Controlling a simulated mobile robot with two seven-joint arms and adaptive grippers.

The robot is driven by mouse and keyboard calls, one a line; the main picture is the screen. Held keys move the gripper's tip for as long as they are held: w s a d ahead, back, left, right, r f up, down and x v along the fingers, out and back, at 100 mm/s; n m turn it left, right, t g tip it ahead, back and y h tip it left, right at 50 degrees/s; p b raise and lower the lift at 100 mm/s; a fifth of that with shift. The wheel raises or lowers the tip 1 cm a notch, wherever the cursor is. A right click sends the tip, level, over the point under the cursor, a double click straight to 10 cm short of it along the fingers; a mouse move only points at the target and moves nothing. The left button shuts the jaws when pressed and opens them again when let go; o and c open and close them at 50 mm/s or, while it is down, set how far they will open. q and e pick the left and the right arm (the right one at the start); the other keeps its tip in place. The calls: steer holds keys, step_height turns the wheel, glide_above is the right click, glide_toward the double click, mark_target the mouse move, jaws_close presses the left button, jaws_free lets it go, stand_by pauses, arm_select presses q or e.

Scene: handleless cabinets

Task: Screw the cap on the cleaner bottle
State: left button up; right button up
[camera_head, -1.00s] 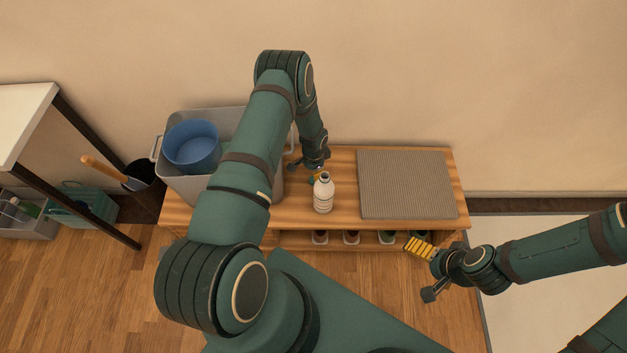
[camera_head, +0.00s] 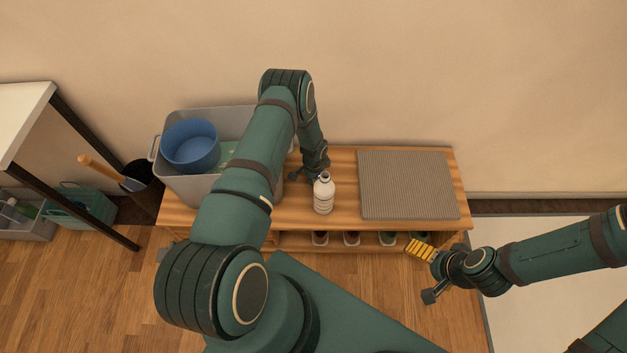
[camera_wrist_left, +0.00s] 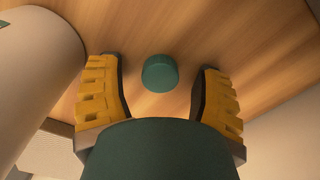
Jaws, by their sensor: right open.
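The white cleaner bottle (camera_head: 323,194) stands upright on the wooden bench, its dark top ring showing no cap on it. In the left wrist view the bottle (camera_wrist_left: 35,75) is close at the left. A round green cap (camera_wrist_left: 160,73) lies on the wood between the two yellow fingers of my left gripper (camera_wrist_left: 160,90). That gripper is open and apart from the cap on both sides. In the head view my left gripper (camera_head: 308,174) is just behind the bottle, partly hidden, and hides the cap. My right gripper (camera_head: 426,271) is open and empty in front of the bench's right end.
A grey bin (camera_head: 190,188) with a blue bucket (camera_head: 190,146) inside stands on the bench's left. A ribbed grey mat (camera_head: 408,184) lies on its right. Several shoes or similar items sit on the lower shelf (camera_head: 300,244). A white table (camera_head: 20,115) stands far left.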

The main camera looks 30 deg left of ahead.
arm_select(q)
steer(key=c, duration=0.7)
steer(key=shift+o, duration=0.2)
step_height(320, 180, up, 18)
steer(key=p, duration=0.4)
stand_by(0.3)
